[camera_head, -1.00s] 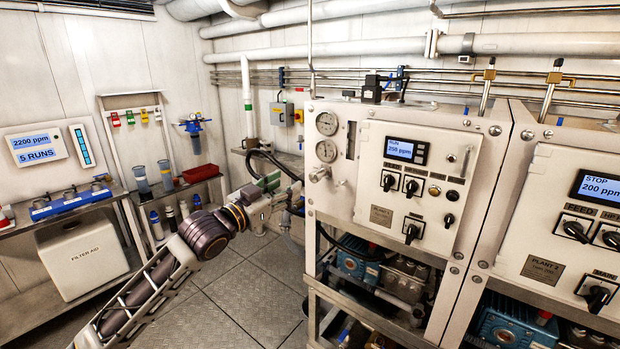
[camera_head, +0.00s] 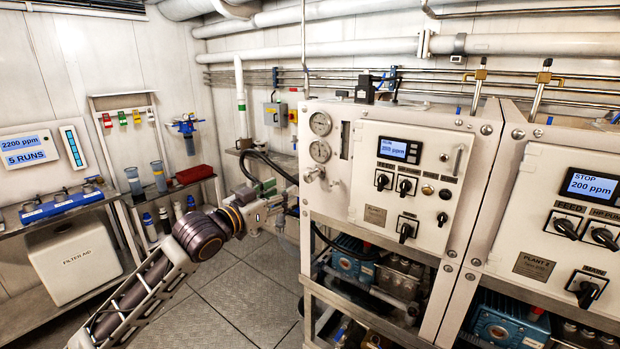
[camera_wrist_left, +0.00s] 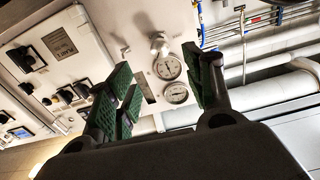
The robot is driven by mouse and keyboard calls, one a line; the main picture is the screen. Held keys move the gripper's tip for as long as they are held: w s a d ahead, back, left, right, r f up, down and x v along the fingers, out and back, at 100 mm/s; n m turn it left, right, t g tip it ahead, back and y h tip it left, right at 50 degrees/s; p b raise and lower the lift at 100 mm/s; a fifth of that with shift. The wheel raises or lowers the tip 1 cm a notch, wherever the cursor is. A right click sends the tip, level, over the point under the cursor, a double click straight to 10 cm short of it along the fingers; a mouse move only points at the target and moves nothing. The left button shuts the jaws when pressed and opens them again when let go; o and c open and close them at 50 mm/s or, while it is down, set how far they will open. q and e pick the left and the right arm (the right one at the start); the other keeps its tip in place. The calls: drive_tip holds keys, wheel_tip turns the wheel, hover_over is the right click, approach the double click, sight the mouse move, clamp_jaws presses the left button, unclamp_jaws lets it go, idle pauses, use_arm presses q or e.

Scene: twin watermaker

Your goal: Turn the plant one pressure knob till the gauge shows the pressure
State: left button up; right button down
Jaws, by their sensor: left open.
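The plant one pressure knob (camera_head: 313,174) is a small metal valve handle on the left edge of the near white panel, below two round gauges. The upper gauge (camera_head: 320,123) and lower gauge (camera_head: 319,151) have needles too small to read. My left gripper (camera_head: 287,196) is left of and a little below the knob, apart from it. In the left wrist view, my left gripper (camera_wrist_left: 158,72) is open and empty, its green-padded fingers spread. The knob (camera_wrist_left: 159,42) and both gauges show beyond the fingers. My right gripper is out of view.
The plant one panel (camera_head: 374,214) has a lit display (camera_head: 399,149) and several black switches. The plant two panel (camera_head: 535,266) stands to the right. A black hose (camera_head: 268,163) curves close behind my left gripper. Floor plates (camera_head: 240,300) are clear.

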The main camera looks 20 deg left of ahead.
sight(307, 178)
use_arm(q)
drive_tip(key=shift+p+x, duration=0.5)
drive_tip(key=shift+x, duration=3.7)
drive_tip(key=shift+p+x, duration=0.3)
drive_tip(key=shift+x, duration=2.15)
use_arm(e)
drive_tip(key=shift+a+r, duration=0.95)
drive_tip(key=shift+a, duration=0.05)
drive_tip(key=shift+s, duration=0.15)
